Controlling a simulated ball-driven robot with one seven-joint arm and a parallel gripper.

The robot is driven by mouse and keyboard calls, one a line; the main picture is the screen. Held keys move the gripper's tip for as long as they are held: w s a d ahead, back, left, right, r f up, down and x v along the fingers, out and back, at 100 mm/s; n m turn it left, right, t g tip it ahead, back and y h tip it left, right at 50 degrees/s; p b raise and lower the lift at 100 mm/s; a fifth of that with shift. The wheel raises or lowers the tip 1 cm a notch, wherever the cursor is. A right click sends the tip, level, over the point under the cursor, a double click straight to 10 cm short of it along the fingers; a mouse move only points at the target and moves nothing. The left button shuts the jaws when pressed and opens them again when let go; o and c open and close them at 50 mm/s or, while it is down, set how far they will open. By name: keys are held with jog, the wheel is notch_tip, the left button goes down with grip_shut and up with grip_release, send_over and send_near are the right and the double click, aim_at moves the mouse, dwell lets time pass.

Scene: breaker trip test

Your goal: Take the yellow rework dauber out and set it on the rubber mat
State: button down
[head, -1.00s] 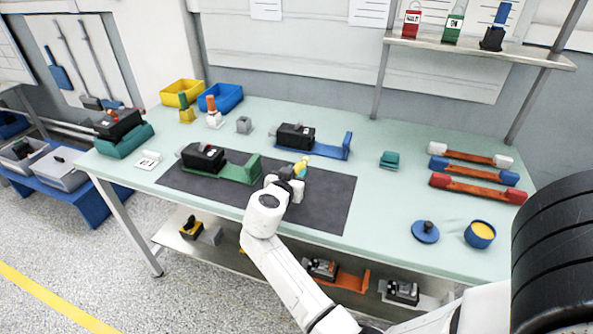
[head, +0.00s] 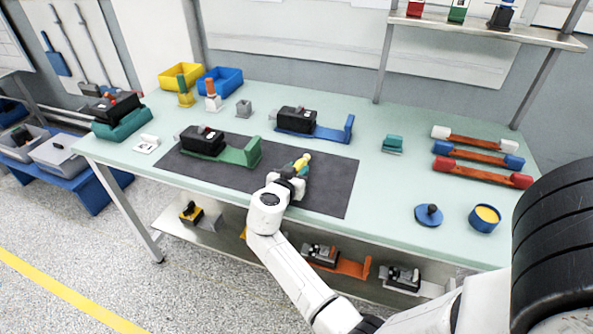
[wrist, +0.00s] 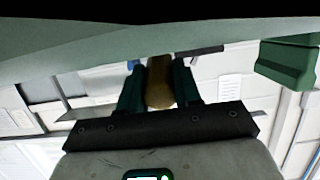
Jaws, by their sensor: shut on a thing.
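The yellow dauber (head: 303,160) is held tilted in my gripper (head: 297,168), its yellow end pointing up and to the right in the head view. My gripper is shut on it over the right half of the dark rubber mat (head: 330,187). Whether the dauber touches the mat is hidden by my gripper and arm. In the wrist view, a dull yellow-brown part of the dauber (wrist: 160,86) shows between the two dark green fingers (wrist: 159,92).
A black device on a green base (head: 236,152) occupies the mat's left part. A blue-based device (head: 325,132) stands behind the mat. A grey block (head: 243,108) and yellow and blue bins stand at the back left. The mat's right end is bare.

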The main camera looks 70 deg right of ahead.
jog(key=c, duration=0.7)
grip_release()
jog(key=b+v, duration=0.1)
jog(key=v, duration=1)
jog(key=shift+d+b, duration=0.1)
jog(key=shift+b, duration=0.25)
